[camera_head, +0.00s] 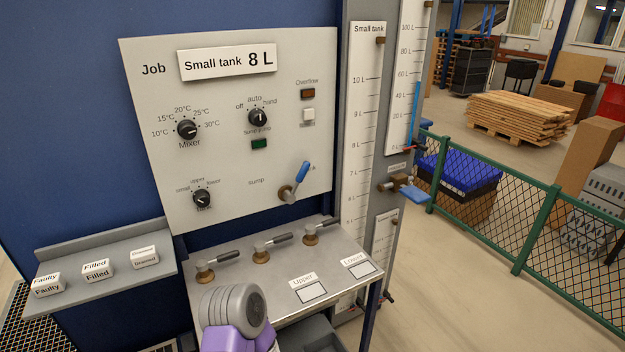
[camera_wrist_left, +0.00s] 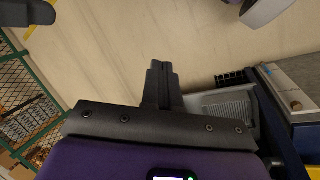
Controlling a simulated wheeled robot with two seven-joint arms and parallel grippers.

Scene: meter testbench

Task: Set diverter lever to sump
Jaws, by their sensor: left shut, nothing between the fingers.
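The diverter lever (camera_head: 302,173) is on the lower right of the grey panel (camera_head: 230,160) in the head view. Its blue handle tilts up and to the right from a brass pivot (camera_head: 286,194), away from the "sump" label (camera_head: 256,182) on its left. The handle partly covers another label on the right. My left gripper (camera_wrist_left: 161,66) shows in the left wrist view, shut and empty, over pale floor and apart from the lever. I cannot make it out in the head view. My right gripper is not in view.
Three small valves with dark handles (camera_head: 278,240) stand on the metal shelf (camera_head: 230,290) below the panel. A blue-handled valve (camera_head: 412,192) sticks out at the right by the gauges. A left ledge (camera_head: 110,268) holds label blocks. A green mesh fence (camera_head: 540,240) stands at right.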

